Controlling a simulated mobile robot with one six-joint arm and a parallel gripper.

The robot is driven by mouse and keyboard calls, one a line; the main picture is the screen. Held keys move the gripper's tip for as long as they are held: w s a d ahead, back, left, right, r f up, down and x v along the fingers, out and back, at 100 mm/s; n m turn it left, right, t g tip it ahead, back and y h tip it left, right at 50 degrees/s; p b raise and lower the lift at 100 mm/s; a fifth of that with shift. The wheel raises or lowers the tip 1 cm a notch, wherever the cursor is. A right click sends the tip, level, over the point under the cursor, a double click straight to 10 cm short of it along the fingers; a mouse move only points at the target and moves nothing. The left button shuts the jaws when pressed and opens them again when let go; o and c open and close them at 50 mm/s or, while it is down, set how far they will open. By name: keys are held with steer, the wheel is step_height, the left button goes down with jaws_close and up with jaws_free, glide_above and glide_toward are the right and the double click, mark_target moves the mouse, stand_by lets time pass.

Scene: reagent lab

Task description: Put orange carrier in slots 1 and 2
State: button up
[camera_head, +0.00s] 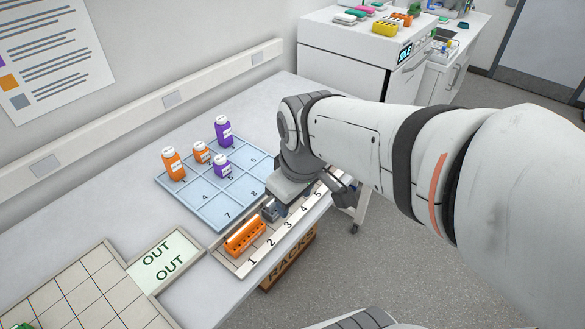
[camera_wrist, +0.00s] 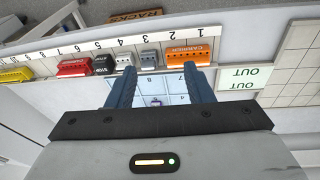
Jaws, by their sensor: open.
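The orange carrier (camera_head: 245,236) sits upright in the numbered rack strip (camera_head: 288,243) along the table's front edge, behind labels 1 and 2. It also shows in the wrist view (camera_wrist: 188,58), level with labels 1 and 2, its base partly hidden by a finger. My gripper (camera_head: 274,208) is over the strip just to the right of the carrier. In the wrist view my gripper (camera_wrist: 155,74) has its two blue fingers wide apart with nothing held between them. The right finger overlaps the carrier in the picture; I cannot tell whether they touch.
Grey (camera_wrist: 149,58), black (camera_wrist: 103,64), red (camera_wrist: 74,67) and yellow (camera_wrist: 15,74) pieces stand farther along the strip. A blue numbered tray (camera_head: 206,203) behind holds purple and orange bottles. An OUT panel (camera_head: 162,262) and gridded tray (camera_head: 90,285) lie left.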

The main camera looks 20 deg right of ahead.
steer(key=shift+s+d+r+m+t, duration=0.25)
steer(key=shift+s+m, duration=0.35)
steer(key=shift+m, duration=0.4)
steer(key=shift+s+d+r+m, duration=0.1)
steer(key=shift+s+d+m, duration=0.25)
steer(key=shift+s+m, duration=0.45)
steer(key=shift+s+d+r+m+t, duration=0.2)
steer(key=shift+s+d+m, duration=0.15)
steer(key=shift+m, duration=0.85)
